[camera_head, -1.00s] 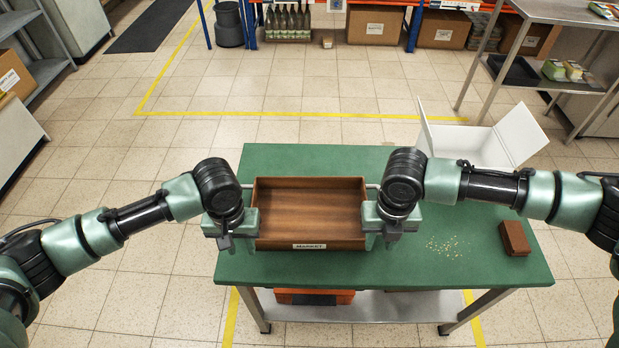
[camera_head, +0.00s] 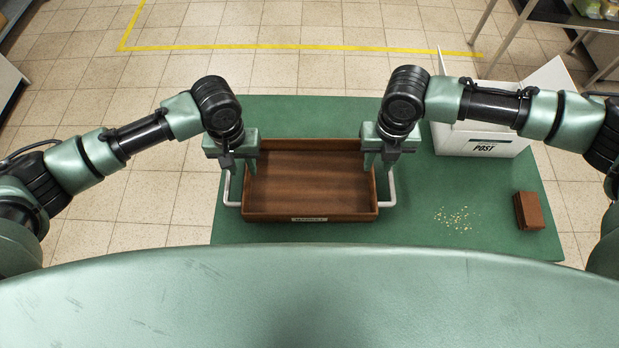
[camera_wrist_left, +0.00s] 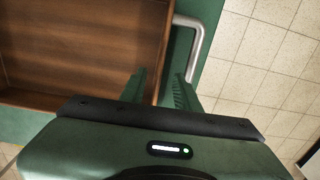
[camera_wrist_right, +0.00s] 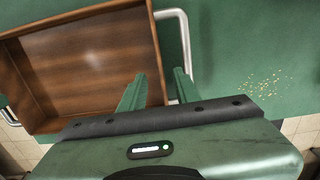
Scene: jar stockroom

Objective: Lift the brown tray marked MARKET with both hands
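The brown tray (camera_head: 310,185) lies flat on the green table, its label (camera_head: 309,219) on the front wall. It has a pale metal handle at each end: the left handle (camera_head: 229,190) and the right handle (camera_head: 393,189). My left gripper (camera_head: 238,168) is over the tray's left end, fingers apart and empty; the left wrist view shows the handle (camera_wrist_left: 197,45) near one finger. My right gripper (camera_head: 378,165) is over the right end, also apart and empty, with the handle (camera_wrist_right: 185,40) near one finger. The fingers' height above the handles is unclear.
A white box (camera_head: 485,138) marked POST stands at the table's back right with flaps open. A brown block (camera_head: 528,211) and scattered crumbs (camera_head: 453,218) lie on the table (camera_head: 420,215) right of the tray. The tray looks empty.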

